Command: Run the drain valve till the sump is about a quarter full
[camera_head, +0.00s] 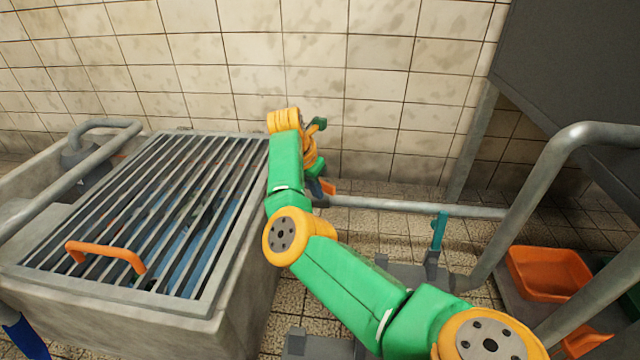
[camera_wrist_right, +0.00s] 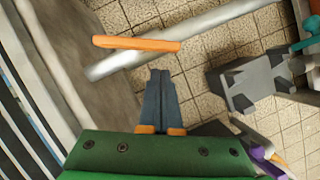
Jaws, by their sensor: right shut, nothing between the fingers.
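The sump (camera_head: 238,295) is a grey concrete basin at the left of the head view, under a metal grate (camera_head: 118,212). Blue shows below the bars; I cannot tell the fill level. An orange lever (camera_head: 329,187), which looks like the drain valve's handle, sits at the left end of the grey pipe beside the basin. It also shows in the right wrist view (camera_wrist_right: 137,43), lying across the pipe. My right gripper (camera_head: 315,187) is shut and empty. Its fingertips (camera_wrist_right: 160,72) appear close to the lever, with a small gap in the picture. My left gripper is not seen.
An orange handle (camera_head: 105,254) stands on the grate. A teal handle (camera_head: 438,232) is farther right on the pipe (camera_head: 395,206). An orange tray (camera_head: 548,272) lies at the right, behind a thick bent pipe (camera_head: 530,190). Tiled wall stands behind.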

